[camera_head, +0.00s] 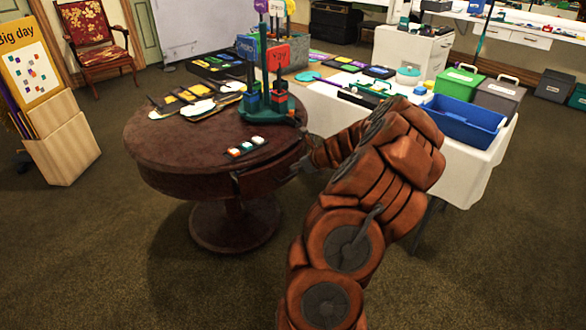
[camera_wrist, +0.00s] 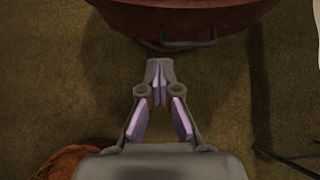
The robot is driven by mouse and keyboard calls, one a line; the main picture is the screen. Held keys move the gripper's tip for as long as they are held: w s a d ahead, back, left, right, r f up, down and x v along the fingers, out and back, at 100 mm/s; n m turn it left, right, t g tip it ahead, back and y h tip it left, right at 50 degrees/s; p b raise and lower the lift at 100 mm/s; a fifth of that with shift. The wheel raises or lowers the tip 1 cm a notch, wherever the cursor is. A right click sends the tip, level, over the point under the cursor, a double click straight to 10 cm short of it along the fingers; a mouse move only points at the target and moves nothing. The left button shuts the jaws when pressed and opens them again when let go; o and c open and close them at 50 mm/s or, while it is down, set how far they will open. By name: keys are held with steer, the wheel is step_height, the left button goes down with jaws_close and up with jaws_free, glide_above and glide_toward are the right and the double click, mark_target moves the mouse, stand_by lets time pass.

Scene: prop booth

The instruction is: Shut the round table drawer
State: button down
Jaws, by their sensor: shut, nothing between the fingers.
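The round table (camera_head: 180,150) is dark reddish brown on a pedestal foot and stands left of my arm in the head view. Its drawer (camera_head: 265,180) is in the side facing me, and its front seems to stand out a little from the rim. In the wrist view the curved drawer front (camera_wrist: 185,18) fills the top, with a grey bar handle (camera_wrist: 188,44) on it. My gripper (camera_wrist: 160,66) is shut and empty, pointing at the drawer just below and left of the handle. A small gap appears between them. In the head view my arm partly hides the gripper.
On the tabletop are a green stand with signs (camera_head: 268,115), several flat cards (camera_head: 185,98) and a small dark strip with coloured blocks (camera_head: 246,147). A white-clothed table (camera_head: 470,165) with a blue bin (camera_head: 465,120) stands right of my arm. Carpet in front is clear.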

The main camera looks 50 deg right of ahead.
mark_target(272, 168)
steer(key=x, duration=0.3)
steer(key=r+x, duration=0.1)
steer(key=x, duration=0.3)
steer(key=w+x, duration=0.1)
steer(key=x, duration=0.2)
steer(key=shift+w+r+b, duration=0.1)
steer(key=shift+w+b, duration=0.15)
steer(key=shift+b, duration=0.1)
steer(key=shift+w+d, duration=0.1)
steer(key=shift+w, duration=0.45)
steer(key=shift+r, duration=0.1)
